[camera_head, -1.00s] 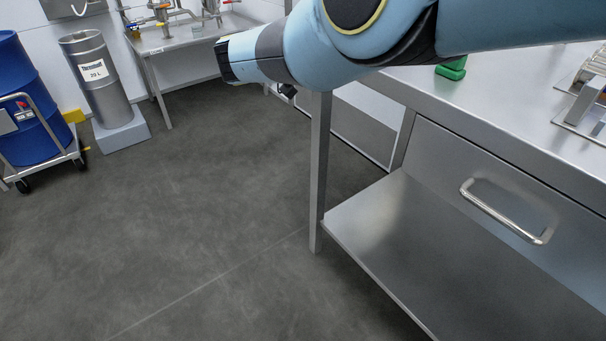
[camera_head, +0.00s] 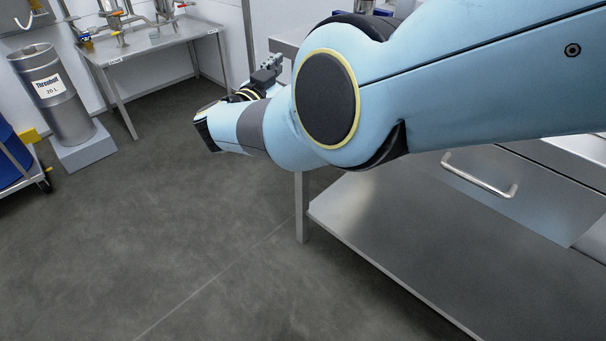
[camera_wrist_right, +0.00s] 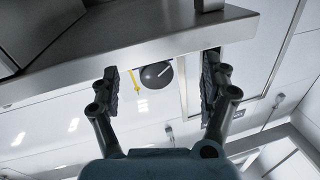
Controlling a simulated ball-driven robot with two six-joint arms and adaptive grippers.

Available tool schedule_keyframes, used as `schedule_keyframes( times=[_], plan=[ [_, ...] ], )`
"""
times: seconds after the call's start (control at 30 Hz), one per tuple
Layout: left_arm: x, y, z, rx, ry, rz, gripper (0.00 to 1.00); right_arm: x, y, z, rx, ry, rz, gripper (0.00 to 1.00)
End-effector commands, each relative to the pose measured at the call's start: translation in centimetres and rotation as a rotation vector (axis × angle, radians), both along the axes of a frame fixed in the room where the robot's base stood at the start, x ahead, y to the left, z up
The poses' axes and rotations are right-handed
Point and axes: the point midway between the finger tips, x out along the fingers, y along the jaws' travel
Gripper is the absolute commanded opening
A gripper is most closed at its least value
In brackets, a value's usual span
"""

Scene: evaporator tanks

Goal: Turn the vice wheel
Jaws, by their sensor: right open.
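No vice wheel can be made out in either view now. My right arm crosses the upper part of the head view and hides most of the bench top. My right gripper (camera_head: 268,70) shows small and dark beyond the wrist, near the bench's far left corner. In the right wrist view my right gripper (camera_wrist_right: 160,80) has its two dark fingers wide apart, with nothing held. A dark rounded thing (camera_wrist_right: 156,75) with a yellow piece beside it appears between the fingers, farther off; I cannot tell what it is. My left gripper is out of view.
The steel bench has a drawer handle (camera_head: 480,174) and a lower shelf (camera_head: 400,225). A steel side table (camera_head: 165,40) with fittings stands at the back. A labelled metal cylinder (camera_head: 55,95) and part of a blue drum (camera_head: 10,155) are at left. The grey floor between is clear.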

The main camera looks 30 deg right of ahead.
Motion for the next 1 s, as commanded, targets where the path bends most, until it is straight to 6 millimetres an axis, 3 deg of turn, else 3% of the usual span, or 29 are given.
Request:
schedule_keyframes(
  times=[0.5, 1.0],
  plan=[
    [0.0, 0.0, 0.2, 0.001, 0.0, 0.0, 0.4, -2.7, 0.3, -11.1, 0.009, 0.088, 0.326, 0.8],
    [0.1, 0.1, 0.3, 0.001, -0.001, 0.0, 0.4, -7.0, 1.2, -19.5, 0.063, 0.215, 0.54, 0.8]
  ],
)
